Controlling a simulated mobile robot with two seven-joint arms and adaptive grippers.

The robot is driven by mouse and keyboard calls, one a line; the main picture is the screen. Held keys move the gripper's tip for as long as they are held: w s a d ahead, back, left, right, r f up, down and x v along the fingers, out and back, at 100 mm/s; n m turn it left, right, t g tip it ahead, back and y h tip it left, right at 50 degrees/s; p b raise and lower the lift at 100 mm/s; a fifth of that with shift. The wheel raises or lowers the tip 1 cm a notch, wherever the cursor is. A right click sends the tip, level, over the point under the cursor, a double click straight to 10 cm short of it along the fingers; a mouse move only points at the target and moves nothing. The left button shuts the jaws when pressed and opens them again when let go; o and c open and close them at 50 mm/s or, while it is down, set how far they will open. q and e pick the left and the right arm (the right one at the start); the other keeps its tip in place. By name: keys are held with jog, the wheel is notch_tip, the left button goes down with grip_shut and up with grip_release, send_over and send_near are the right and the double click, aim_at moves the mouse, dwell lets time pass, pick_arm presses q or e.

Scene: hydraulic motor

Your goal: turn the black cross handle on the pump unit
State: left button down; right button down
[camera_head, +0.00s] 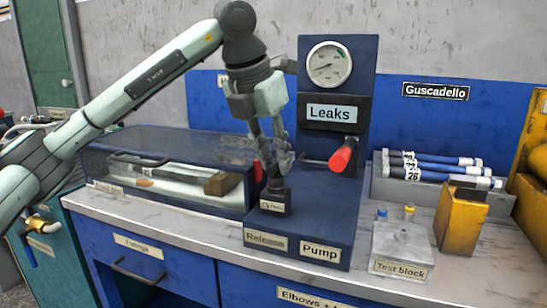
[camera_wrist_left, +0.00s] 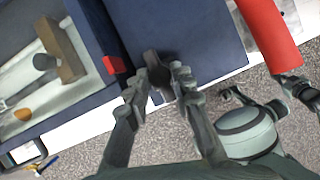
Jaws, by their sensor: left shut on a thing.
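The black cross handle (camera_head: 275,190) stands on the blue pump unit (camera_head: 322,215), behind the labels "Release" and "Pump". My left gripper (camera_head: 276,158) comes down from above and is shut on the handle. In the left wrist view the left fingertips (camera_wrist_left: 168,80) close around the dark handle (camera_wrist_left: 154,60), and the fingers hide part of it. My right gripper shows in the left wrist view (camera_wrist_left: 256,88) with its fingers spread, away from the handle. The right gripper is not in the head view.
A red-gripped lever (camera_head: 343,155) sticks out right of the handle, below the "Leaks" sign (camera_head: 335,112) and a gauge (camera_head: 329,65). A glass-topped case (camera_head: 165,150) stands close on the left.

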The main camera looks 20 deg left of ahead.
dwell(0.4)
pick_arm(q)
jog(key=c, duration=1.3)
grip_release()
jog(key=shift+r, duration=0.1)
jog(key=v, duration=1.2)
